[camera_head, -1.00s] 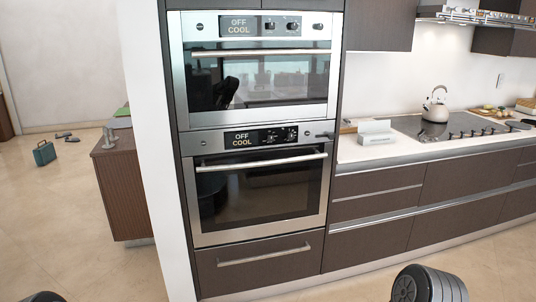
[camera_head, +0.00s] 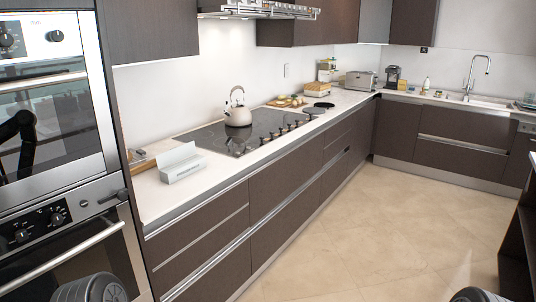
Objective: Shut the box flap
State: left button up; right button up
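A small white box (camera_head: 182,170) stands on the near left part of the white counter, close to the oven column. Its flap (camera_head: 176,153) is raised and tilted up at the back. Neither of my grippers shows. A dark rounded part of my own body is at the bottom left, and another is at the bottom right edge.
The stacked ovens (camera_head: 60,200) rise at the left. A cooktop (camera_head: 262,132) with a kettle (camera_head: 237,112) lies beyond the box. A toaster (camera_head: 362,83) and sink (camera_head: 478,99) are farther back. The tiled floor (camera_head: 400,225) is open. A dark cabinet edge (camera_head: 515,245) is at the right.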

aim_at(176, 153)
jog(key=i+l+z, duration=0.1)
jog(key=i+z, duration=0.2)
jog(key=i, duration=0.2)
jog(key=i+z, duration=0.3)
jog(key=i, duration=0.15)
jog(key=i+u, duration=0.45)
jog(key=i+l+u, duration=0.15)
jog(key=i+u, duration=0.25)
jog(key=i+l+u, duration=0.25)
jog(key=u, duration=0.2)
jog(key=i+l+u, duration=0.4)
jog(key=i+l, duration=0.05)
